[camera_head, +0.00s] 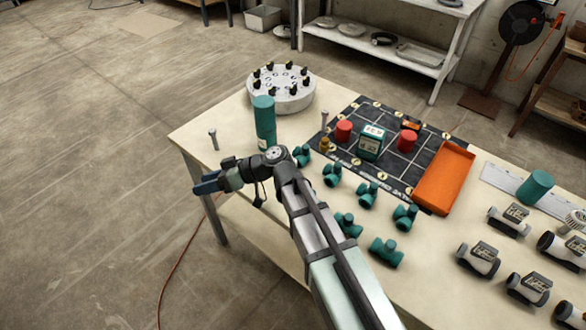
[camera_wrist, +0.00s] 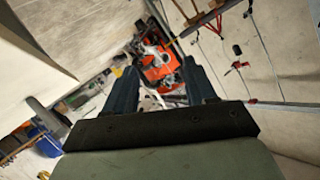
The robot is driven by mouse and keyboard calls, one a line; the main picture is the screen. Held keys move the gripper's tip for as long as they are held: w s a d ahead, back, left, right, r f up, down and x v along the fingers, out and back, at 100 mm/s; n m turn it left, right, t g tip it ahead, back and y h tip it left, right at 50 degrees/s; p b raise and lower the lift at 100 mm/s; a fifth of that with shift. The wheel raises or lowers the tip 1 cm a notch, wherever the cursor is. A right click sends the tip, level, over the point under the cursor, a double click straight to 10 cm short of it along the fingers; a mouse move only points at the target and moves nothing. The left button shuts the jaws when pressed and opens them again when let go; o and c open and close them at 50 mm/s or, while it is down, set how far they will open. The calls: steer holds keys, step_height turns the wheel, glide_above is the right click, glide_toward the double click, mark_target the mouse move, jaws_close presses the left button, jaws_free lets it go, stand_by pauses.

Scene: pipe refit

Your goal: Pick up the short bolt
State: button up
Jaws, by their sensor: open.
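Two grey metal bolts stand upright on the table in the head view. One bolt (camera_head: 213,138) is alone near the left edge, and the other bolt (camera_head: 324,120) is beside the dark mat. I cannot tell for sure which is the short one. My gripper (camera_head: 204,182) is at the table's left edge, pointing left, apart from both bolts and nearer the left one. In the wrist view my gripper (camera_wrist: 159,70) is open, with nothing held between its blue fingers. No bolt can be made out there.
A teal cylinder (camera_head: 265,122) stands between the bolts, with a round grey holder (camera_head: 281,90) behind it. Several teal fittings (camera_head: 367,194) lie by my arm. The dark mat (camera_head: 402,163) bears red cylinders and an orange tray (camera_head: 444,177). Bare table surrounds the left bolt.

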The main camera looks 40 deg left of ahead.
steer(key=w+d+r+n+y, duration=0.25)
steer(key=w+d+r, duration=0.2)
steer(key=r, duration=0.35)
steer(key=w+d+f+m+t+y, duration=0.15)
steer(key=w+d+t, duration=0.25)
steer(key=w+d, duration=0.55)
steer(key=w+d+f+m+t, duration=0.2)
steer(key=w+d+f+t, duration=0.1)
steer(key=w+d, duration=0.7)
steer(key=shift+s+x, duration=0.15)
steer(key=shift+x, duration=2.1)
steer(key=shift+s+x, duration=0.15)
steer(key=shift+x, duration=2.05)
steer(key=shift+s+x, duration=0.15)
steer(key=shift+x, duration=2.1)
steer(key=shift+d+f, duration=0.15)
steer(key=shift+d, duration=0.05)
jaws_close()
